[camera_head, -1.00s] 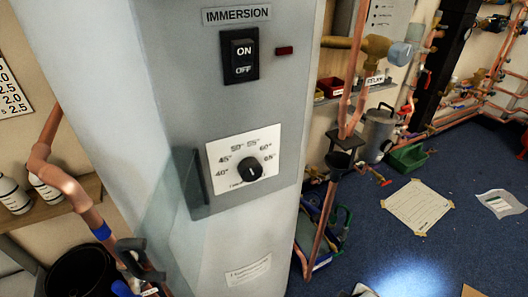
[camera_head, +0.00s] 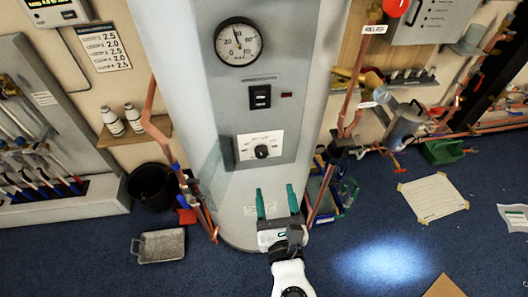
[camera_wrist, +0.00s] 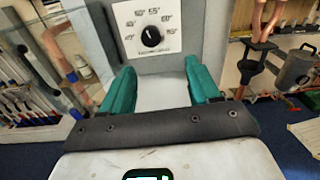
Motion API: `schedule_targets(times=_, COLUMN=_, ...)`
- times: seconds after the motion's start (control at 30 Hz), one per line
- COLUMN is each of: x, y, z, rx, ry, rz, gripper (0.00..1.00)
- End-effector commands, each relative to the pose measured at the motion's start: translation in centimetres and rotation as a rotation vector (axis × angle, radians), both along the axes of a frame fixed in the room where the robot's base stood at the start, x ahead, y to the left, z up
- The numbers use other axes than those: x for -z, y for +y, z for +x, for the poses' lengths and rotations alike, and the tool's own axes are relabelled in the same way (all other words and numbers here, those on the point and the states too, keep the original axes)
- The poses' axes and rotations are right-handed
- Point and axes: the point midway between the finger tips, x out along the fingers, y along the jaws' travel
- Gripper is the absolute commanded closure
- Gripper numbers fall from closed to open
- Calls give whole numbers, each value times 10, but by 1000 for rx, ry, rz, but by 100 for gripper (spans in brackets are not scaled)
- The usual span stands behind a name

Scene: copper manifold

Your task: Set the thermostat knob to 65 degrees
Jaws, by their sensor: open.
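The thermostat knob (camera_head: 262,152) is a small black dial on a white scale plate (camera_head: 272,139), on the grey panel of the tall cylinder. In the wrist view the knob (camera_wrist: 151,36) is ahead, above and between my fingers. Its white mark points roughly upward, towards the middle of the scale; I cannot read the exact setting. The scale labels run from 40 at left to 65 at right. My gripper (camera_head: 275,190) is open and empty, with two green fingers, below the knob in the head view and apart from it.
The immersion switch (camera_head: 260,97) and a round gauge (camera_head: 238,41) sit above the knob. A clear guard (camera_head: 215,158) projects at the plate's left. Copper pipes (camera_head: 160,130) flank the cylinder. A black bucket (camera_head: 152,187) and a metal tray (camera_head: 162,246) lie on the floor at left.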

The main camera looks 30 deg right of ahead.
Motion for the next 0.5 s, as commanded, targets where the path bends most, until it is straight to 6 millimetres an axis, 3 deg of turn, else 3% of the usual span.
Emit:
schedule_targets(times=0.1, x=-7, y=9, z=2, rx=-31, ry=6, rz=-60, gripper=39)
schedule_targets(times=0.23, x=-7, y=7, z=12, rx=-33, ry=6, rz=-68, gripper=39)
schedule_targets(times=0.5, x=-8, y=-7, z=56, rx=-31, ry=5, rz=-64, gripper=39)
